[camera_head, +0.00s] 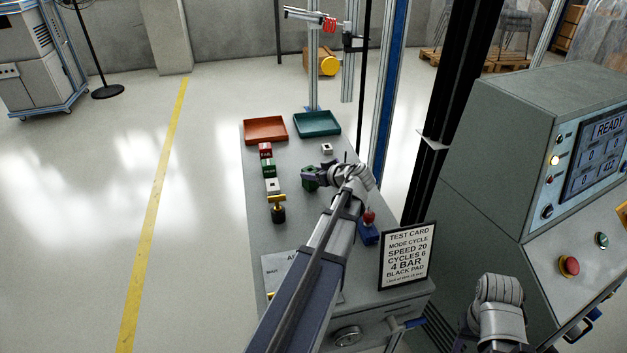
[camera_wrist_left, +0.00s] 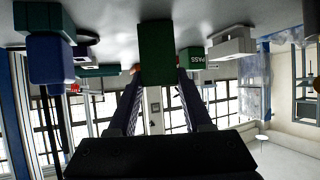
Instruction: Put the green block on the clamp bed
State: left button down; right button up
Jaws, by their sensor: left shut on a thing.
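The green block (camera_head: 310,179) is between the fingers of my left gripper (camera_head: 316,175), over the middle of the grey bench. In the left wrist view the green block (camera_wrist_left: 156,48) sits between both fingertips; I cannot tell whether it touches the bench. My right gripper's fingers are out of view; only a grey part of my right arm shows at lower right.
A red FAIL block (camera_head: 265,150) and a green PASS block (camera_head: 269,169) stand along the left edge. An orange tray (camera_head: 266,140) and a teal tray (camera_head: 337,132) lie at the back. A small white piece (camera_head: 327,148), a blue red-topped piece (camera_head: 368,231) and a test card (camera_head: 407,256) are near.

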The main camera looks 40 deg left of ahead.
pick_arm(q)
jog(key=shift+f, duration=0.15)
jog(key=shift+c, duration=1.6)
grip_release()
jog(key=shift+r+p, duration=0.3)
jog(key=p+v, duration=0.5)
jog(key=v, duration=0.7)
